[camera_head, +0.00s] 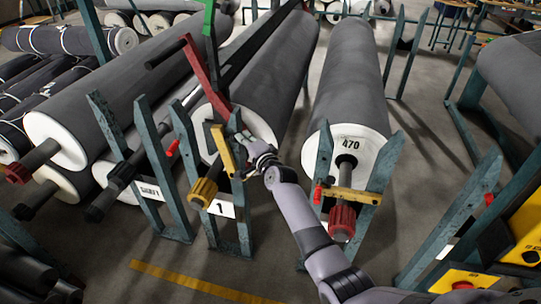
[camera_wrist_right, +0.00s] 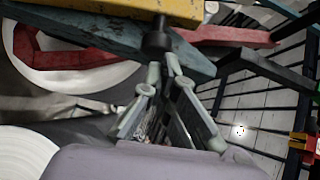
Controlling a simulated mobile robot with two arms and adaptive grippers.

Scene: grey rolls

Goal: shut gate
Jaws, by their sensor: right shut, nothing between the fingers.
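The gate seems to be the short yellow bar (camera_head: 223,150) on the blue-green stand (camera_head: 244,222) with the label "1". In the head view it stands steeply tilted beside an upright, not level across the stand. It also shows along the top of the right wrist view (camera_wrist_right: 110,8). My right gripper (camera_head: 243,143) is just right of the bar, its fingers shut and empty. In the right wrist view its fingertips (camera_wrist_right: 165,65) are close below the bar and a dark round peg (camera_wrist_right: 157,40); contact cannot be told. My left gripper is not in view.
A red arm (camera_head: 202,75) rises behind the stand. A yellow shaft end (camera_head: 202,192) sticks out below the gate. To the right, roll 470 (camera_head: 350,80) has a yellow bar (camera_head: 349,194) level across its stand. Open floor lies in front.

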